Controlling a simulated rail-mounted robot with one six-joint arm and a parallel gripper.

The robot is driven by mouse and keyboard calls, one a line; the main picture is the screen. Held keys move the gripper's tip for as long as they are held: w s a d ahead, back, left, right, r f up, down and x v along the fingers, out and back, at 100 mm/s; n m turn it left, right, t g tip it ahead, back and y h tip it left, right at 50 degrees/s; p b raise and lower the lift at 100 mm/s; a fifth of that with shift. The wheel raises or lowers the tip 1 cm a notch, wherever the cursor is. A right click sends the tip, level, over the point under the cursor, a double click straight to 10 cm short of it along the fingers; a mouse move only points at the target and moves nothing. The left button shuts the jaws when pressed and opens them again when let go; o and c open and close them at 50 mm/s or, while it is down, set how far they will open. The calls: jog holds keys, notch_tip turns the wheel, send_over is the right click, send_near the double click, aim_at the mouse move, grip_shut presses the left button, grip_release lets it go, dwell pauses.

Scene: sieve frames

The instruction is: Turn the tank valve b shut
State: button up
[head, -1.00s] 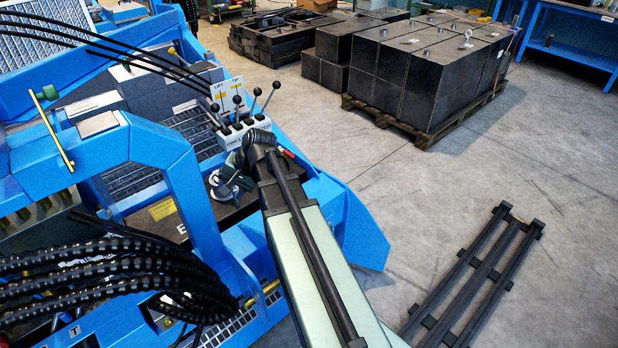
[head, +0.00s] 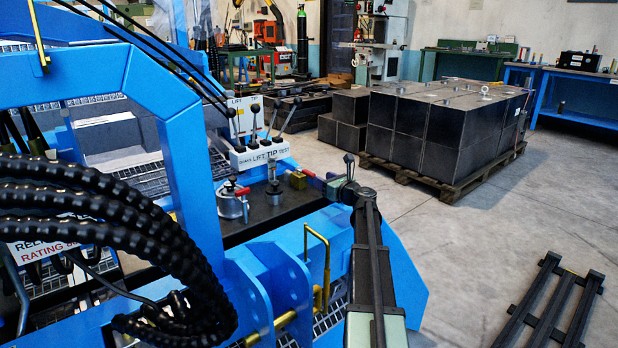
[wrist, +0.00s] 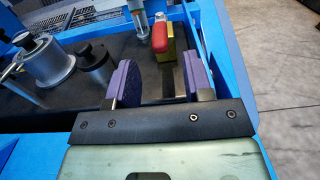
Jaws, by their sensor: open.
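A small valve with a brass-yellow body and a red handle (head: 307,173) sits at the right part of the black tank top (head: 262,220). No letter on it is readable, so I cannot tell whether it is valve b. In the wrist view the red handle (wrist: 160,32) lies ahead of my gripper (wrist: 153,80), roughly in line with the gap between the purple pads, its long side pointing up the picture. My gripper is open and empty, with the valve beyond its tips. In the head view the fingers are not clearly visible.
A silver pot-like fitting (head: 231,203) with another red part stands on the tank top, left of the valve. Blue frame walls (wrist: 225,75) border the tank. A bent yellow rod (head: 326,265) stands in front.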

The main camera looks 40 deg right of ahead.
aim_at(309, 172)
jog(key=w, duration=0.8)
jog(key=shift+w+a, duration=0.1)
jog(key=shift+a, duration=0.05)
grip_shut()
